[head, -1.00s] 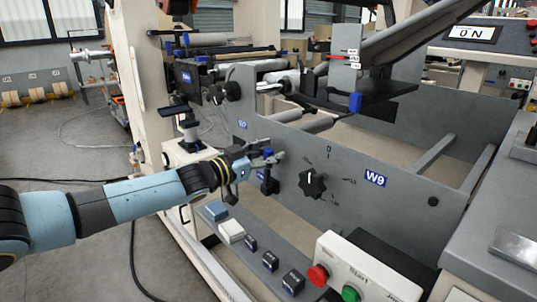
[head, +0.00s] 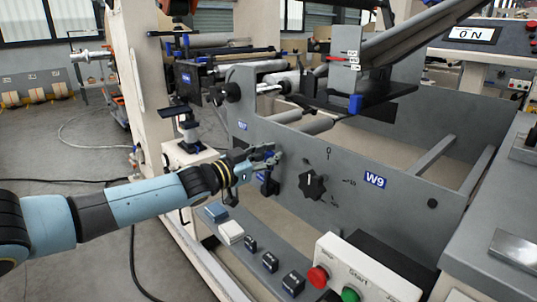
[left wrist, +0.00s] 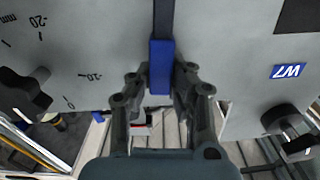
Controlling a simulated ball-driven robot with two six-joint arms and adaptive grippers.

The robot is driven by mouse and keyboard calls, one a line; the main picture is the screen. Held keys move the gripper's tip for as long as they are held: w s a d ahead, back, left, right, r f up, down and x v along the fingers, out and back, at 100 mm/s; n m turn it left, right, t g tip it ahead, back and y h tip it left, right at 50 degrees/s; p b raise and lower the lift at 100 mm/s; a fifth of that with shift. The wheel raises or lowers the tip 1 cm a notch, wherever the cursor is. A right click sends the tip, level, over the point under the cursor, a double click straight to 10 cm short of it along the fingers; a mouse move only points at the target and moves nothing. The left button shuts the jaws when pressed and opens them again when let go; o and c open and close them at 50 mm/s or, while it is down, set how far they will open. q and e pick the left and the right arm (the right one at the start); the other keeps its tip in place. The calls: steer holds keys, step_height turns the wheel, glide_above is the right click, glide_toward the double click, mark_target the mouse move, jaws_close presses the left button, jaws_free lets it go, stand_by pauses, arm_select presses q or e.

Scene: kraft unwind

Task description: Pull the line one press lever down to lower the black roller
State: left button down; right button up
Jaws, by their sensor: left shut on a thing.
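My left gripper (head: 272,156) is at the grey side plate (head: 330,215), below and right of its W7 label (head: 242,126). In the left wrist view, a lever with a blue grip (left wrist: 160,66) stands between the two fingers of my left gripper (left wrist: 160,82). The fingers are shut on this blue grip. In the head view, the fingers largely hide it. A blue and black part (head: 267,184) shows just below the fingers. I cannot tell for sure which roller is the black one. My right gripper is not in view.
A black knob (head: 313,184) with a scale and a W9 label (head: 375,180) are right of the gripper. A button box (head: 365,275) with red and green buttons and several small blocks are below. Grey rollers (head: 320,124) lie behind the plate.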

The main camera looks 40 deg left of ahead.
mark_target(306, 206)
arm_select(q)
steer(key=shift+d+m, duration=0.5)
steer(key=shift+d, duration=0.1)
steer(key=d+f+m, duration=0.2)
steer(key=d+m, duration=0.1)
steer(key=d+f+m, duration=0.1)
steer(key=m, duration=0.1)
steer(key=shift+s+d, duration=0.25)
steer(key=shift+d, duration=0.1)
steer(key=shift+s+d+f+m+b, duration=0.1)
steer(key=shift+d+f+m+b, duration=0.75)
steer(key=shift+f+m, duration=0.75)
steer(key=shift+s+d+f+m+b, duration=0.1)
steer(key=shift+d+f+m+b, duration=0.35)
steer(key=shift+f+m+b, duration=1.1)
steer(key=shift+d+f+m+b, duration=0.65)
steer(key=shift+f+m, duration=0.6)
steer(key=shift+m, duration=0.7)
steer(key=shift+f, duration=0.1)
steer(key=c, duration=1.2)
jaws_free()
steer(key=s+a, duration=0.1)
steer(key=s, duration=1.1)
